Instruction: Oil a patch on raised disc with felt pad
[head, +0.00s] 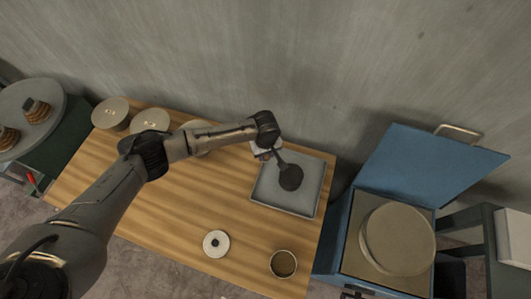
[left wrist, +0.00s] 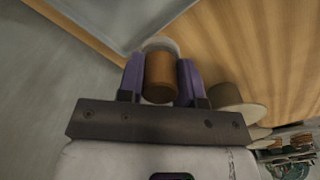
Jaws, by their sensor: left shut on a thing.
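My left gripper (head: 264,157) is over the upper left edge of the grey tray (head: 314,190) on the table. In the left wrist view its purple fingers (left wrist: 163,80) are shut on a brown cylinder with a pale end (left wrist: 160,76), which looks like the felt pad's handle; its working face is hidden. A thick pale disc (head: 398,240) sits raised in the open blue box at the right, apart from the gripper. A small round cup (head: 283,263) with brownish contents stands at the table's front right. My right gripper is out of view.
A dark round-headed thing with a stem (head: 290,178) shows over the tray. A pale ring with a dark centre (head: 216,243) lies on the wooden table (head: 170,215). Several pale round pieces (head: 110,114) line the back. The blue lid (head: 430,175) stands open behind the disc.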

